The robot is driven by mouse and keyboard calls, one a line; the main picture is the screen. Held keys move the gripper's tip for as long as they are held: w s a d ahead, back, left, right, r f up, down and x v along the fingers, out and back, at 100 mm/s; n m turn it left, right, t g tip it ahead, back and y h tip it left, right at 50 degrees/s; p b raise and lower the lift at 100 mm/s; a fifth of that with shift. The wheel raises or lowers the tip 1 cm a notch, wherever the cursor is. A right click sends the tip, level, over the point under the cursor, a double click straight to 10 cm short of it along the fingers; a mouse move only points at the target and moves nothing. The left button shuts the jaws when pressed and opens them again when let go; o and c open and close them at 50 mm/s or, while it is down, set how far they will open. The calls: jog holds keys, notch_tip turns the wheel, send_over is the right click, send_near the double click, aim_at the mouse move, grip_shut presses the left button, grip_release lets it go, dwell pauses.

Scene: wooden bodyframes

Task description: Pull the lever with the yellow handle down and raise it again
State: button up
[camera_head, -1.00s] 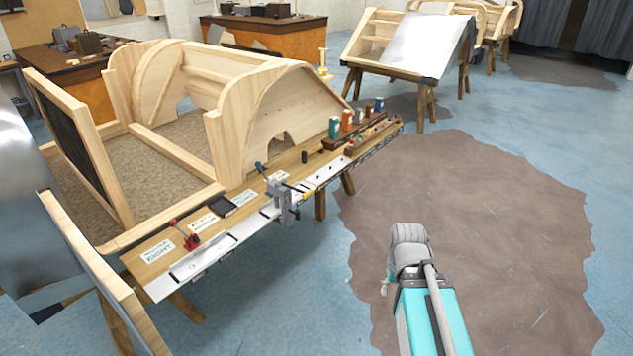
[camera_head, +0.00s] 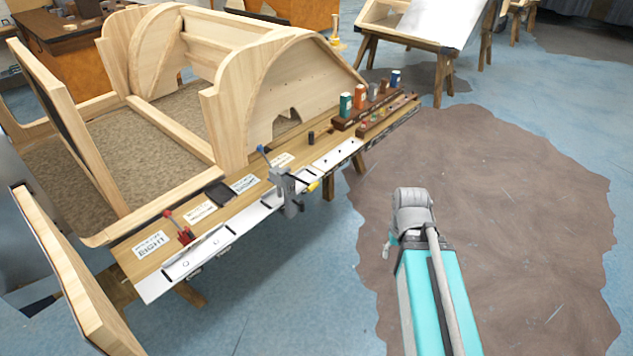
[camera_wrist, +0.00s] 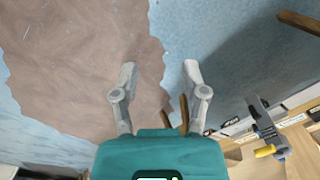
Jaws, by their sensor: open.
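The lever's yellow handle (camera_head: 313,186) sticks out to the right from a grey metal device (camera_head: 287,190) at the front edge of the workbench. In the wrist view, the yellow handle (camera_wrist: 265,151) and the grey device (camera_wrist: 264,122) lie at the lower right. My gripper (camera_wrist: 160,70) is open and empty, its two fingers apart over the floor. It is to the left of the handle in that view and clear of it. My arm shows in the head view, but the gripper's fingers cannot be made out there.
The workbench (camera_head: 150,285) carries a red-handled device (camera_head: 180,228), a blue handle (camera_head: 263,150), a dark flat box (camera_head: 219,193), printed cards and a rack of small coloured boxes (camera_head: 362,112). A wooden bodyframe (camera_head: 240,95) stands behind. The floor (camera_head: 500,190) to the right is free.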

jog(key=o, duration=0.3)
jog(key=shift+w+a+r, duration=0.1)
jog(key=shift+o, duration=1.1)
jog(key=shift+w+a+r, duration=0.15)
jog(key=shift+w+r, duration=0.05)
jog(key=shift+w, duration=0.1)
jog(key=shift+o, duration=0.2)
jog(key=w+a+r+n+p, duration=0.2)
jog(key=w+a+r+p, duration=0.1)
jog(key=w+a, duration=0.1)
jog(key=w+a+r+n+t+y+p, duration=0.1)
jog(key=w+a+r+n+p, duration=0.2)
jog(key=w, duration=0.4)
jog(key=shift+w+a+y, duration=0.2)
jog(key=shift+a+y, duration=0.1)
jog(key=shift+a, duration=0.5)
jog(key=w+a+r+n+t+y+p, duration=0.1)
jog(key=w+a+r+n+p, duration=0.4)
jog(key=w+a, duration=0.5)
jog(key=shift+a+r+n+t+y, duration=0.3)
jog(key=shift+r+t+y, duration=0.1)
jog(key=shift+y, duration=0.1)
jog(key=shift+w+f, duration=0.15)
jog(key=shift+f, duration=0.05)
